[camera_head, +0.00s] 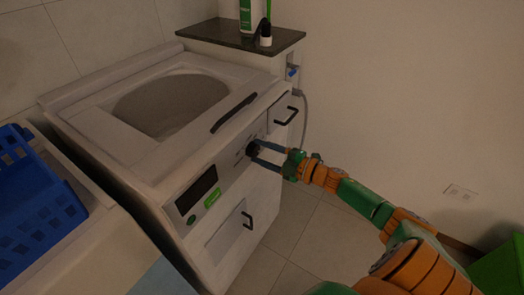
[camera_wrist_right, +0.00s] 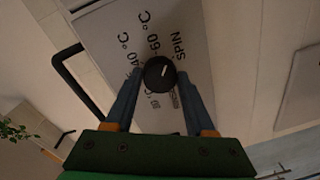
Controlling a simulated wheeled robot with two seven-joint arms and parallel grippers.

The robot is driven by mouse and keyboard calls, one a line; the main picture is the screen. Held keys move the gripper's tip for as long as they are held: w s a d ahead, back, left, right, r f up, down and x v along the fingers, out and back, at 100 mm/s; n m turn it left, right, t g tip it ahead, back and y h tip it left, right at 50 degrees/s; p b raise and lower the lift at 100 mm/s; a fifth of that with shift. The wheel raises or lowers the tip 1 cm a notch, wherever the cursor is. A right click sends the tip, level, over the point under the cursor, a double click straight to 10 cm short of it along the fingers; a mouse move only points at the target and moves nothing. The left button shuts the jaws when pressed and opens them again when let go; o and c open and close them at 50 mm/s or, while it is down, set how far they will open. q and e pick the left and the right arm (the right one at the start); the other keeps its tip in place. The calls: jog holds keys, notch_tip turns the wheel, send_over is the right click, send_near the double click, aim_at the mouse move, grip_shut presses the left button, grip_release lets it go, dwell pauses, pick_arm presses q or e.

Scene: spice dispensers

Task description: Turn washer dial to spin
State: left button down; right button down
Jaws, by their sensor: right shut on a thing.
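The washer (camera_head: 125,155) is a white top-loading machine with its control panel on the front face. Its black round dial (camera_head: 252,149) sits on that panel and shows large in the right wrist view (camera_wrist_right: 157,74). A short white mark on the dial lies right of its centre. The printed SPIN label (camera_wrist_right: 178,46) is above and slightly right of the dial in that view. My right gripper (camera_head: 261,153) has one blue-grey finger on each side of the dial, shut on it; the fingers also show in the wrist view (camera_wrist_right: 159,80). My left gripper is not in view.
A black drawer handle (camera_head: 286,116) is near the dial, and a lower handle (camera_head: 247,220) is below. A blue basket (camera_head: 35,195) stands at left. A dark shelf (camera_head: 225,33) with bottles is behind. The floor (camera_head: 315,235) right of the washer is clear.

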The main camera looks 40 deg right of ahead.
jog(key=shift+m, duration=2.1)
jog(key=shift+c, duration=1.2)
grip_release()
jog(key=shift+f, duration=0.1)
jog(key=p+v, duration=0.1)
jog(key=v, duration=0.6)
